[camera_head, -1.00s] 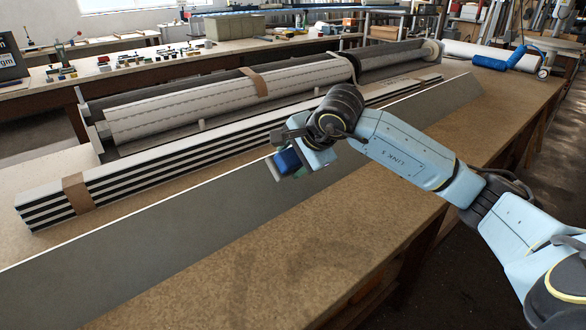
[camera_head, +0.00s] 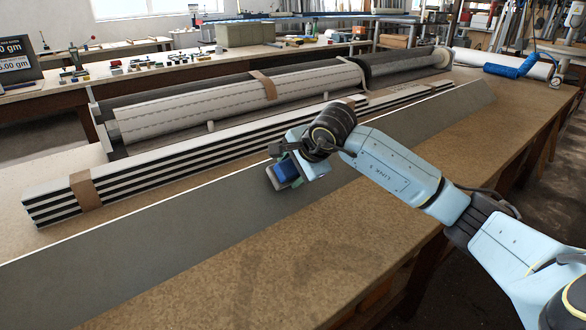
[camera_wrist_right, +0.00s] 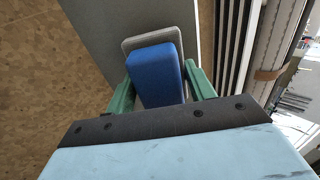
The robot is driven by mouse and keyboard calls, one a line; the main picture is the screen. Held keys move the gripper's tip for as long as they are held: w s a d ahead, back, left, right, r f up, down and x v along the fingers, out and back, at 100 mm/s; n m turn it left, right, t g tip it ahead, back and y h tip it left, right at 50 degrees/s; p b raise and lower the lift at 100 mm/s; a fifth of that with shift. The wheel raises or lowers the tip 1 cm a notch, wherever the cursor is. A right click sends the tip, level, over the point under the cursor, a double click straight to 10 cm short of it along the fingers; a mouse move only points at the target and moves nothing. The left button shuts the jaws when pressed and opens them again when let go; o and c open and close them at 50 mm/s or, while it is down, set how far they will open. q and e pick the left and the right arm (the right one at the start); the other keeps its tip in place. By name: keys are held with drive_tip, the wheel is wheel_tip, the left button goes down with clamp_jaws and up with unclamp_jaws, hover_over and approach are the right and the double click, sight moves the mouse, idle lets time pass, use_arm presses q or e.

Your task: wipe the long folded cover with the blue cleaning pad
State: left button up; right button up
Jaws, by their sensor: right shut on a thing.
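The long folded cover (camera_head: 150,240) is a grey sloping panel lying lengthwise along the front of the bench. My right gripper (camera_head: 284,174) is shut on the blue cleaning pad (camera_head: 289,170), over the middle of the cover. In the right wrist view the blue block of the pad (camera_wrist_right: 155,72) sits between two green fingers, with a pale grey base beneath it. The grey cover (camera_wrist_right: 100,25) shows beyond the pad in that view. The pad appears at or very near the cover's surface; contact cannot be told for sure. My left gripper is not in view.
A stack of striped slats (camera_head: 140,172) with brown bands lies just behind the cover. Behind it is a roller shutter (camera_head: 210,105). Bare bench top (camera_head: 300,270) is free in front of the cover.

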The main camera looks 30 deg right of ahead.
drive_tip(key=shift+b+x, duration=0.55)
drive_tip(key=shift+x, duration=0.4)
idle(0.4)
drive_tip(key=shift+w+d+r+b, duration=0.1)
drive_tip(key=shift+d+b, duration=0.2)
drive_tip(key=shift+d, duration=1.7)
drive_tip(key=shift+a, duration=0.95)
drive_tip(key=shift+a+f, duration=0.15)
drive_tip(key=shift+a, duration=0.45)
drive_tip(key=shift+a+f, duration=0.15)
drive_tip(key=shift+a, duration=0.4)
drive_tip(key=shift+r, duration=0.1)
